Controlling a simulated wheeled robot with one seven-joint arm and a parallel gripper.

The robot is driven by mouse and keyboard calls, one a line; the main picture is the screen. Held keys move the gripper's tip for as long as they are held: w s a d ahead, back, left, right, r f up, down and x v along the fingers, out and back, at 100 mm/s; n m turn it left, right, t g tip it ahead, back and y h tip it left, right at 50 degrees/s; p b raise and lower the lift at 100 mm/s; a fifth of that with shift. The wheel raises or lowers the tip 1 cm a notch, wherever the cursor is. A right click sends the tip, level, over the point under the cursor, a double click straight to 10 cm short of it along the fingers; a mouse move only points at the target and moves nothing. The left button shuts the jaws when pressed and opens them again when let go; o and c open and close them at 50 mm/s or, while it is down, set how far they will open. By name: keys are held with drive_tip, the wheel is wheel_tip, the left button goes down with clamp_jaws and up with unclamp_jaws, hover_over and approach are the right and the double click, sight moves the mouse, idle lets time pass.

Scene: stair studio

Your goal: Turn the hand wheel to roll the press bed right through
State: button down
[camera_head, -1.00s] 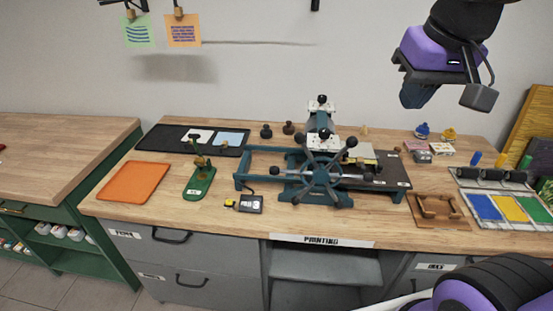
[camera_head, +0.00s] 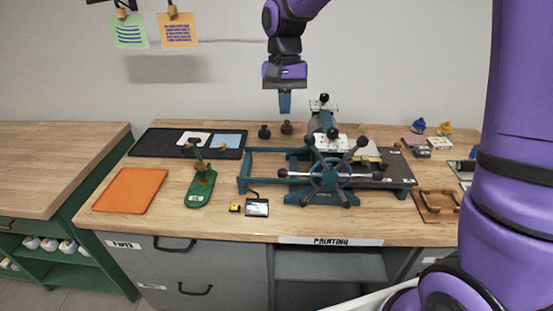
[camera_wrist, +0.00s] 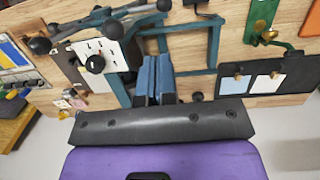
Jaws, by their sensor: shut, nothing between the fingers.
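The hand wheel (camera_head: 330,175) is a spoked teal wheel with dark knobs and metal spokes on the front of the press. The teal press frame (camera_head: 247,180) stretches left of it as open rails. The press bed (camera_head: 397,168) is a dark plate on the right side of the rails. My gripper (camera_head: 285,104) hangs pointing down, above and behind the press to the left of the wheel, touching nothing. In the wrist view its blue fingers (camera_wrist: 154,78) are together and empty, with part of the wheel (camera_wrist: 105,14) at the upper left.
A wooden block (camera_head: 436,205) is at right. My arm covers the bench's right end.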

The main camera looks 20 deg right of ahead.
sight(282, 169)
drive_tip(key=f, duration=0.5)
drive_tip(key=s+f, duration=0.1)
drive_tip(key=f, duration=0.3)
drive_tip(key=s+a+f, duration=0.1)
drive_tip(key=f, duration=0.4)
drive_tip(key=shift+f, duration=0.3)
drive_tip(key=shift+a, duration=0.1)
drive_tip(key=shift+f, duration=0.15)
drive_tip(key=shift+a+f+g+h, duration=0.15)
drive_tip(key=shift+f+g+h, duration=0.1)
drive_tip(key=shift+f+h, duration=0.3)
drive_tip(key=shift+a+f+g+h, duration=0.15)
drive_tip(key=shift+f+g+h, duration=0.1)
drive_tip(key=shift+f+h, duration=0.25)
drive_tip(key=f+g+h, duration=0.1)
drive_tip(key=f+h, duration=0.1)
drive_tip(key=f, duration=0.1)
drive_tip(key=d+f+h, duration=0.1)
drive_tip(key=f+h, duration=0.1)
drive_tip(key=d+f+m+g+h, duration=0.1)
drive_tip(key=f+h, duration=0.2)
drive_tip(key=shift+s+f+g, duration=0.25)
drive_tip(key=shift+f+g, duration=0.05)
drive_tip(key=shift+s+d+f+g+h, duration=0.25)
drive_tip(key=shift+d+f+h, duration=0.3)
drive_tip(key=shift+f+h, duration=0.15)
drive_tip(key=shift+s+d+f+g+h, duration=0.1)
drive_tip(key=shift+d+f+g+h, duration=0.15)
drive_tip(key=shift+d+f+h, duration=0.35)
drive_tip(key=shift+a, duration=0.1)
